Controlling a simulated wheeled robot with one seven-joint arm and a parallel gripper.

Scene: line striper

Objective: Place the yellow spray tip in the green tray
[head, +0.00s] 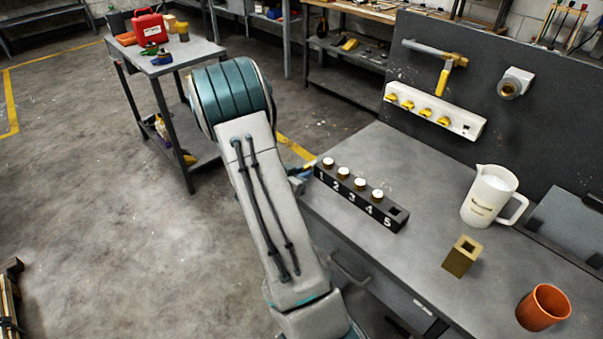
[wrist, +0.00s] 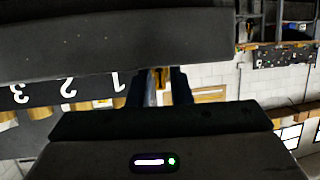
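A black numbered rack (head: 345,193) stands at the bench's left edge. Several white-topped, brass-coloured pieces (head: 360,184) sit upright in it; the slot marked 5 is empty. I cannot single out a yellow spray tip, and no green tray is recognisable. My gripper is hidden behind my arm in the head view. In the wrist view my gripper (wrist: 162,88) has its dark fingers near the rack's "1" end, a narrow gap between them. A yellow-brown patch shows in that gap; I cannot tell whether it is held or lies behind.
A white jug (head: 490,196), a square brass block (head: 462,256) and an orange cup (head: 543,307) stand on the grey bench (head: 420,190). A white strip with yellow knobs (head: 435,110) is on the back panel. A cart (head: 165,62) with tools stands at back left; floor between is clear.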

